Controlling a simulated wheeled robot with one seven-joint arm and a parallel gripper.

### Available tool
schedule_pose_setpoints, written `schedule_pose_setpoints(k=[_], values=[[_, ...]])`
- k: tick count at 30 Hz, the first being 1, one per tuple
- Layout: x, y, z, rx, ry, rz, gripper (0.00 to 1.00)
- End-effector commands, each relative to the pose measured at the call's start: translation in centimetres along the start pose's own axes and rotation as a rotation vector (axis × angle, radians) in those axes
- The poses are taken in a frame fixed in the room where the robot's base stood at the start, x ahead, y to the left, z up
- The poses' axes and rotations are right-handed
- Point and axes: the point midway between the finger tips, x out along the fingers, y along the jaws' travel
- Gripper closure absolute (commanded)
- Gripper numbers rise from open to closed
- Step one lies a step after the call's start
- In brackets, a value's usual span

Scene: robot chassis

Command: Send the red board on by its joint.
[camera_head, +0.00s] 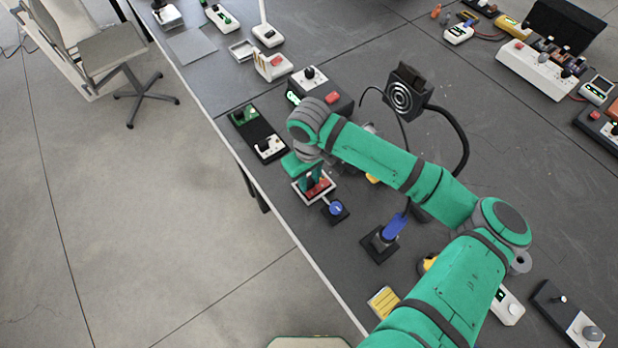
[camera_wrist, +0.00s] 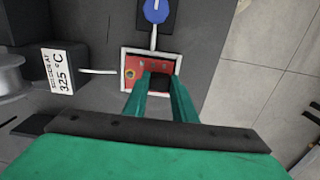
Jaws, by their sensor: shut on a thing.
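The red board (camera_wrist: 135,66) lies inside a white-rimmed frame (camera_wrist: 124,52), with a gold round spot and small pale marks on it. In the head view the red board (camera_head: 321,187) is partly hidden by my gripper. My gripper (camera_wrist: 160,88) is over the board, its two green fingers close together on a small black part (camera_wrist: 160,80) at the board's right side. It also shows in the head view (camera_head: 311,182), pointing down at the frame. The joint itself is too small to make out.
A blue knob (camera_wrist: 155,10) on a dark base joins the frame by a white lead; it shows in the head view (camera_head: 336,209). A dark box (camera_wrist: 65,70) is labelled "SOLDER AT 325 °C", beside a grey spool (camera_wrist: 8,75). The bench edge is close by.

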Motion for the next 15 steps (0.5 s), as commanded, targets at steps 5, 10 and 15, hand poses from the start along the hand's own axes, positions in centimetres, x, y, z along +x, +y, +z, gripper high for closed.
schedule_pose_setpoints(k=[5, 10, 15], values=[[0.40, -0.09, -0.04, -0.002, 0.000, -0.001, 1.00], [0.76, -0.14, -0.07, -0.002, 0.000, -0.001, 1.00], [1.07, -0.10, -0.06, -0.002, 0.000, -0.001, 0.73]])
